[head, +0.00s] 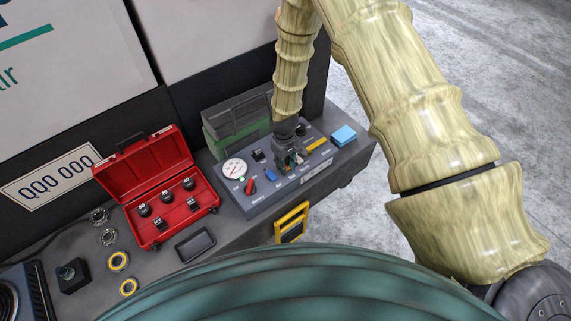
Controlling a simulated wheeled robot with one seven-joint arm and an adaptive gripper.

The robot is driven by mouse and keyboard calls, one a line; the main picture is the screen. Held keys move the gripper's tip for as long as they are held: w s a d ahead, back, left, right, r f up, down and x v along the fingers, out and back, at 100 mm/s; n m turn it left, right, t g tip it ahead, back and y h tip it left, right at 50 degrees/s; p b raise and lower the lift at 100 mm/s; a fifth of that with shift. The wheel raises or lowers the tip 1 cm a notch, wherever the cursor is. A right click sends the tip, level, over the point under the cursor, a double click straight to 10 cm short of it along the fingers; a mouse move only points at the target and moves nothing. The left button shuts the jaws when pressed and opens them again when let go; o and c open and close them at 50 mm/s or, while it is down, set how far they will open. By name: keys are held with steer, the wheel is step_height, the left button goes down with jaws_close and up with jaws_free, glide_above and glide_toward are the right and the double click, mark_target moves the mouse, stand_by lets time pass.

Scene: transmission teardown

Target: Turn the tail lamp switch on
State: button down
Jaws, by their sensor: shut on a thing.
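A grey control panel (250,209) sits on the tailgate ledge in the head view. It has a round white gauge (234,168), a red lever (249,187), a black switch (258,155), a blue part (271,174), a yellow-orange part (318,145) and a black knob (302,129). My gripper (291,162) points down at the middle of the panel, its fingers closed on a small part there. The fingers hide that part, so I cannot tell which switch it is. The panel labels are too small to read surely, and I cannot make out the tail lamp switch.
An open red case (180,224) with black sockets stands left of the panel. A black tray (195,244), yellow rings (119,261) and bearings (99,216) lie nearby. A light blue block (344,136) is at the panel's right end. Dark and green boxes (232,121) stand behind.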

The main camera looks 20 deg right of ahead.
steer(key=shift+w+f, duration=0.1)
steer(key=shift+w+g+h+b, duration=0.1)
steer(key=shift+g+h+b, duration=0.2)
steer(key=shift+g+b, duration=0.35)
steer(key=shift+g, duration=0.25)
steer(key=c, duration=1.2)
jaws_free()
steer(key=shift+c, duration=0.2)
steer(key=shift+r, duration=0.2)
step_height(320, 180, up, 12)
steer(key=w, duration=0.2)
steer(key=shift+a+f, duration=0.15)
steer(key=shift+a, duration=0.3)
